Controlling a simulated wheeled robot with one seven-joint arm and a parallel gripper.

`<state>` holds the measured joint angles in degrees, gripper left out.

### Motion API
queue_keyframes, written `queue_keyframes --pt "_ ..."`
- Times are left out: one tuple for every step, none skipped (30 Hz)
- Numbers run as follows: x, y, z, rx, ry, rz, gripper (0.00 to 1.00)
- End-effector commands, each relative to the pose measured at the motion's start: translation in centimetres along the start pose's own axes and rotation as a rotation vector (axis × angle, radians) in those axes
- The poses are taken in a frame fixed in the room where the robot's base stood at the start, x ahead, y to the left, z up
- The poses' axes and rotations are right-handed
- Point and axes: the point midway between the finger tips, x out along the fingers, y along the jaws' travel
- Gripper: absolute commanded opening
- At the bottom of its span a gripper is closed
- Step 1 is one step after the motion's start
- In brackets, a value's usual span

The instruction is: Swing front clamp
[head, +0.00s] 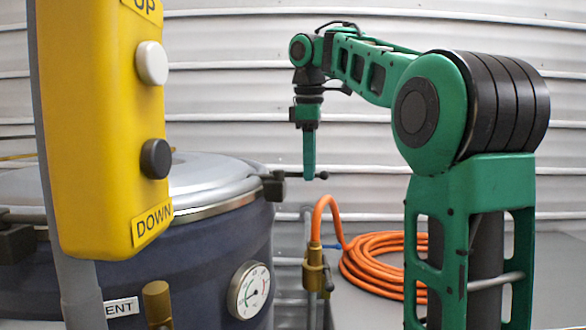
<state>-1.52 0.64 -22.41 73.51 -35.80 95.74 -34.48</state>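The hopper is a dark blue drum (215,240) with a silver lid (205,178). A black clamp (274,186) sits on the lid's right rim, with a thin dark handle (290,174) reaching right to a knob. Another dark clamp (14,243) shows at the rim's left, partly cut off by the frame. I cannot tell which one is the front clamp. My gripper (308,177) points down at the right clamp's handle, close to its knob. Its fingers show edge-on as one green shape, so the gap is hidden. I cannot tell whether they touch the handle.
A yellow UP/DOWN control box (100,110) on a grey post blocks much of the left. A gauge (249,290) is on the drum. A brass valve (316,270) with an orange hose (375,265) stands right of it. A corrugated wall (230,60) lies behind.

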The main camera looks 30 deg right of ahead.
Motion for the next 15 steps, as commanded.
queue_keyframes --pt "0.0 0.1 0.2 0.009 -0.002 -0.001 0.29" --pt "0.0 0.1 0.3 0.013 -0.003 -0.001 0.29" --pt "0.1 0.1 0.4 0.017 -0.004 -0.001 0.29" --pt "0.1 0.1 0.4 0.018 -0.004 -0.001 0.29" --pt "0.1 0.1 0.4 0.019 -0.004 -0.001 0.29" --pt "0.1 0.1 0.5 0.019 -0.004 -0.001 0.29" --pt "0.1 0.1 0.4 0.019 -0.004 -0.001 0.29" --pt "0.1 0.1 0.4 0.019 -0.004 -0.001 0.29" --pt "0.1 0.1 0.4 0.019 -0.004 -0.001 0.29" --pt "0.1 0.1 0.5 0.019 -0.004 -0.001 0.29" --pt "-1.1 -1.1 1.3 0.022 0.004 0.009 0.29" --pt "-1.2 -1.1 1.4 0.021 0.005 0.010 0.29" --pt "-1.3 -1.1 1.4 0.021 0.006 0.011 0.29" --pt "-1.4 -1.0 1.5 0.022 0.005 0.011 0.29" --pt "-1.4 -0.9 1.5 0.022 0.005 0.011 0.29"
